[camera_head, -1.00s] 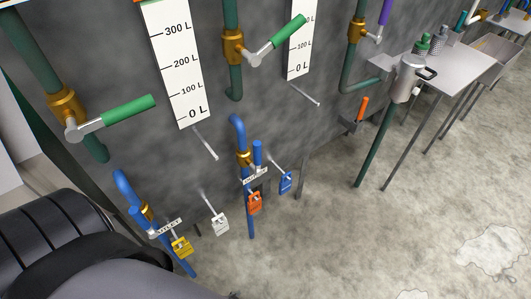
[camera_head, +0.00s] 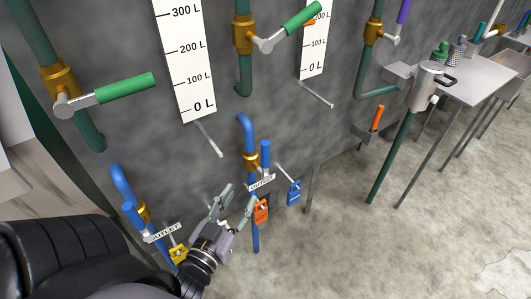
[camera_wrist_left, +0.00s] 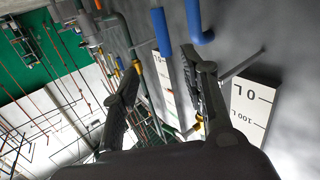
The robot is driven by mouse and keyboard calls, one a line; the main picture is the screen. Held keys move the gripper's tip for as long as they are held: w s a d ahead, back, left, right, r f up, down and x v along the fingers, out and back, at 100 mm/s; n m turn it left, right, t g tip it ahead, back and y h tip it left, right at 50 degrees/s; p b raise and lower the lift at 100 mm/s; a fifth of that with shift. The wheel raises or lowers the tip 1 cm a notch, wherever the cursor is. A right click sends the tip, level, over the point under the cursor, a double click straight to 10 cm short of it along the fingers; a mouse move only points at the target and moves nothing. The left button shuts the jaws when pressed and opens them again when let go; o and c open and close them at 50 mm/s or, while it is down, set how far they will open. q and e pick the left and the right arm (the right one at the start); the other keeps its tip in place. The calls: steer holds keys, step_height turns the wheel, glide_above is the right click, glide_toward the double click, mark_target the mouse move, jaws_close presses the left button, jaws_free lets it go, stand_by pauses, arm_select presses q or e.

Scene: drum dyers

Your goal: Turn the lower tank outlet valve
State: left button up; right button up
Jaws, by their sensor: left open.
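Two blue outlet pipes come out low on the grey wall in the head view, each with a brass valve and a blue handle. The right valve's blue handle (camera_head: 265,154) points up beside its pipe (camera_head: 246,130), above an "OUTLET" tag (camera_head: 262,182). The left valve's blue handle (camera_head: 132,217) is tilted, with another tag (camera_head: 163,233) below. My left gripper (camera_head: 235,207) is open and empty, just below and left of the right valve. In the left wrist view, a blue handle (camera_wrist_left: 161,30) shows beyond the gap between my open fingers (camera_wrist_left: 165,68). My right gripper is not visible.
Orange (camera_head: 262,211), blue (camera_head: 294,192) and yellow (camera_head: 178,253) padlocks hang near the valves. Green-handled valves (camera_head: 125,88) and white litre scales (camera_head: 185,60) are higher on the wall. A metal table (camera_head: 475,85) stands at right. The floor at right is mostly clear.

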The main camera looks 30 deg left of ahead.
mark_target(264, 151)
arm_select(q)
steer(key=w+a, duration=0.1)
steer(key=w, duration=0.4)
steer(key=w+a+r+p, duration=0.1)
steer(key=w, duration=0.5)
steer(key=w+a+p, duration=0.1)
steer(key=w, duration=0.5)
steer(key=shift+a+r, duration=0.35)
steer(key=shift+s, duration=0.1)
jaws_close()
